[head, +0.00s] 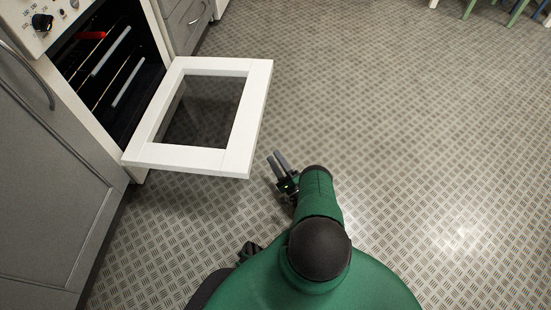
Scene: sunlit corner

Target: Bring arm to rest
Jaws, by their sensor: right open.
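My right gripper (277,165) is at the end of my green arm, low in front of my body. Its two grey fingers are apart and nothing is between them. It is just right of the lower right corner of the open oven door (190,159), with a small gap showing in the picture. The white-framed door with its dark glass hangs folded down and open. My left gripper cannot be made out; only a small dark part shows at the lower left of my body.
The oven (112,67) stands at the upper left with its dark inside and racks showing. Grey cabinets (50,185) line the left side. Patterned metal floor (400,130) is clear at the middle and right. Chair legs (515,12) show at the top right.

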